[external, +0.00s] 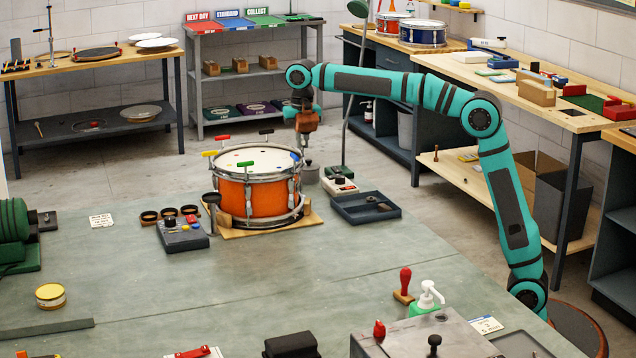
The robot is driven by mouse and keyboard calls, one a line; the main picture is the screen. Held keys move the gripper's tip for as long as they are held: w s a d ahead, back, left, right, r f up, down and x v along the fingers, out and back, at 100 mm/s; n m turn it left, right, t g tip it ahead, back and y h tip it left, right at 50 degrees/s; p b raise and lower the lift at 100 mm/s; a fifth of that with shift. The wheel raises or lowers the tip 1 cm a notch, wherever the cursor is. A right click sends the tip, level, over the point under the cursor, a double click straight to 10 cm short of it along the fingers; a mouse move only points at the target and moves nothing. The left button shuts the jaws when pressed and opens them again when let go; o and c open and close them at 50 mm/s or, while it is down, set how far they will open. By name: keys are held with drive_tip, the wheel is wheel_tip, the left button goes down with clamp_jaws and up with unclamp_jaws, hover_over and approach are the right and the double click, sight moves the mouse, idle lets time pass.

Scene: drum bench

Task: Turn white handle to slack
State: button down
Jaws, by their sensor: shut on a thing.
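An orange snare drum (252,197) with a white head sits on a wooden board on the bench. Coloured handles stand around its rim: red (222,138), yellow (209,153), green (247,164), black (266,132) and blue (295,156). My gripper (304,149) points down at the drum's right rear edge, close to the blue handle. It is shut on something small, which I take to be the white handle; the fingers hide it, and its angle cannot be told.
A dark tray (365,207) and a small white-topped device (340,186) stand right of the drum. A grey box with buttons (182,234) and dark rings (169,214) lie to its left. The bench's front middle (190,295) is mostly clear.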

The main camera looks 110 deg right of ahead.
sight(302, 138)
drive_tip(key=shift+r+n, duration=0.15)
drive_tip(key=shift+n, duration=0.45)
drive_tip(key=c, duration=1.5)
unclamp_jaws()
wheel_tip(302, 138, up, 17)
drive_tip(key=shift+r, duration=0.1)
